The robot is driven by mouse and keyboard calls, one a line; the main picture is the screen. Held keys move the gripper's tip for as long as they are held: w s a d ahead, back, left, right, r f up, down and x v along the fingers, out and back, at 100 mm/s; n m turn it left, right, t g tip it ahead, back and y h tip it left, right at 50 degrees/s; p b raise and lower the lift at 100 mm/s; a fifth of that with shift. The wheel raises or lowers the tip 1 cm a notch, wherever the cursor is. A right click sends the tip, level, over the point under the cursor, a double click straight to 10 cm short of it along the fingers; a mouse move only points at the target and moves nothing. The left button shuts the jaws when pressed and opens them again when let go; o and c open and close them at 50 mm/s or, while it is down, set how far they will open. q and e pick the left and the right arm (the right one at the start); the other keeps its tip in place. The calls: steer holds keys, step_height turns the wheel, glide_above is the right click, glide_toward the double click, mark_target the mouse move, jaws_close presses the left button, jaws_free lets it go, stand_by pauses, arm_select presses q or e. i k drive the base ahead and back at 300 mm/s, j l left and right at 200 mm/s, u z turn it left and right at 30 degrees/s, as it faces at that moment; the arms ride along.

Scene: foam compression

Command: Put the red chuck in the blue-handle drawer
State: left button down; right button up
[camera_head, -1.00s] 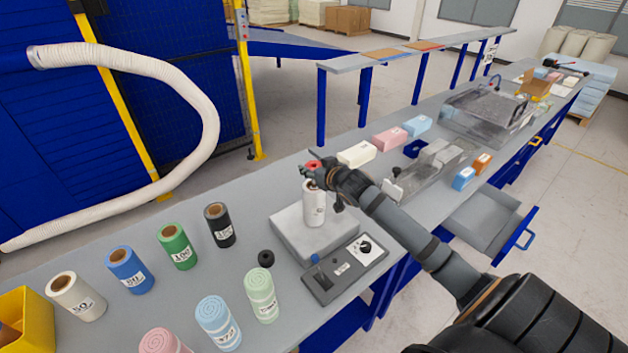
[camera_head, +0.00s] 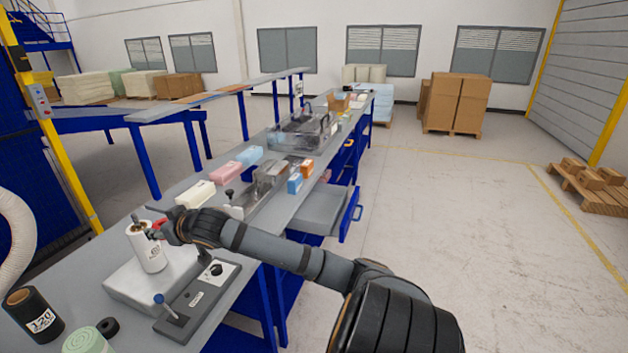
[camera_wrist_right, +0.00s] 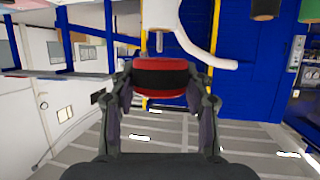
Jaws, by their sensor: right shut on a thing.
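My right gripper (camera_head: 160,230) is at the top of the white roll (camera_head: 148,252), which stands upright on the grey machine block (camera_head: 125,285). It is shut on the red chuck (camera_head: 159,224). The right wrist view shows the red chuck (camera_wrist_right: 160,68), with a dark band, between both fingers of the gripper (camera_wrist_right: 160,85). A metal spindle (camera_wrist_right: 158,43) shows just beyond the chuck, apart from or touching it, I cannot tell. The blue-handle drawer (camera_head: 315,212) stands pulled out of the bench's right side, its blue handle (camera_head: 352,215) at the outer end. My left gripper is out of view.
A control panel (camera_head: 205,295) with a blue-topped lever lies in front of the block. Foam blocks (camera_head: 225,173) and a clear-covered machine (camera_head: 297,132) lie farther along. Floor right of the drawer is free.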

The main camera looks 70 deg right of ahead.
mark_target(311, 217)
steer(key=l+z, duration=0.1)
steer(key=z, duration=3.35)
steer(key=i+u, duration=0.15)
steer(key=i, duration=1.05)
steer(key=i+l+u, duration=0.1)
steer(key=i, duration=1.15)
steer(key=i+j+u, duration=0.1)
steer(key=i+u, duration=0.15)
steer(key=i, duration=0.25)
steer(key=i+u, duration=0.3)
steer(key=i, duration=0.15)
steer(key=i+l+u, duration=0.25)
steer(key=i, duration=0.2)
steer(key=i+l+u, duration=0.1)
steer(key=i+u, duration=0.15)
steer(key=i, duration=0.25)
steer(key=i+l+u, duration=0.3)
steer(key=i, duration=0.15)
steer(key=i+u, duration=0.55)
steer(key=u, duration=0.2)
steer(key=i+u, duration=0.35)
steer(key=k+u, duration=0.1)
steer(key=u, duration=3.65)
